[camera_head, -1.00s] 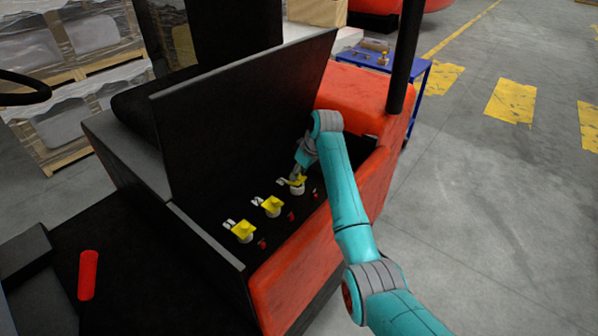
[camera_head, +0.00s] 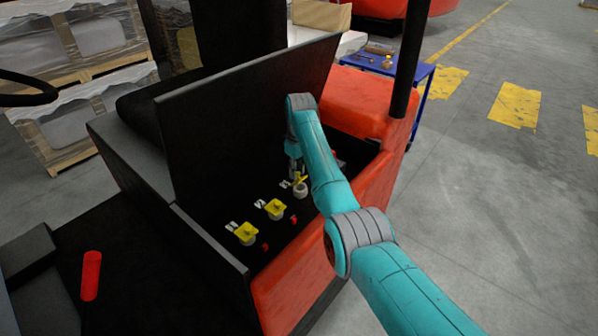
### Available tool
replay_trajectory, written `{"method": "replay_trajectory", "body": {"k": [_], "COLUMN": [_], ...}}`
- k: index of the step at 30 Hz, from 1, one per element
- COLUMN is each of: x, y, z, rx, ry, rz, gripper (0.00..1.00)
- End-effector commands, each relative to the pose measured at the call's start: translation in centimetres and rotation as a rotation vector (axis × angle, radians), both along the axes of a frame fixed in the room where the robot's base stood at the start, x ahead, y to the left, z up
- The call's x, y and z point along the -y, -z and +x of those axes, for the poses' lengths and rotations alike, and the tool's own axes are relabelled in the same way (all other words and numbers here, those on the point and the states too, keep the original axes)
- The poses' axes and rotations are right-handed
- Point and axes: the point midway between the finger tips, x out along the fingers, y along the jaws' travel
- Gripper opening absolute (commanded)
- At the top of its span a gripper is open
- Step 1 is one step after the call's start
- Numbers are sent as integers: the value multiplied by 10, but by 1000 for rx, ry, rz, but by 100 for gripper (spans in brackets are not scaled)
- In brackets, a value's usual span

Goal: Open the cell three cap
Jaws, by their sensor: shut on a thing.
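Three yellow caps sit on pale round necks in a row inside the open black battery compartment (camera_head: 218,262). The near cap (camera_head: 246,232) and middle cap (camera_head: 275,207) lie flat on their necks. The far cap (camera_head: 301,179) is tilted up, and its pale neck (camera_head: 300,191) shows below it. My gripper (camera_head: 297,174) is at the far cap, shut on it, with its fingers small and partly hidden by my arm. White number marks lie beside the caps, too small to read surely.
The raised black lid (camera_head: 240,120) stands close behind the caps and my wrist. Red plugs (camera_head: 294,219) lie beside the necks. An orange body panel (camera_head: 365,105) and black post (camera_head: 407,60) stand at right. A blue cart (camera_head: 425,72) is behind.

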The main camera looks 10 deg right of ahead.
Motion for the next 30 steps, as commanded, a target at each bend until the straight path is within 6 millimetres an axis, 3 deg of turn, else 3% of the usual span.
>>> {"method": "replay_trajectory", "body": {"k": [17, 18, 21, 30], "x": [-2, -2, -2, -2], "y": [-2, -2, -2, -2], "z": [2, 2, 2, 2], "rx": [-46, -46, -46, -45], "ry": [-1, -1, -1, -1], "rz": [-37, -37, -37, -35], "gripper": [0, 27, 49, 49]}}
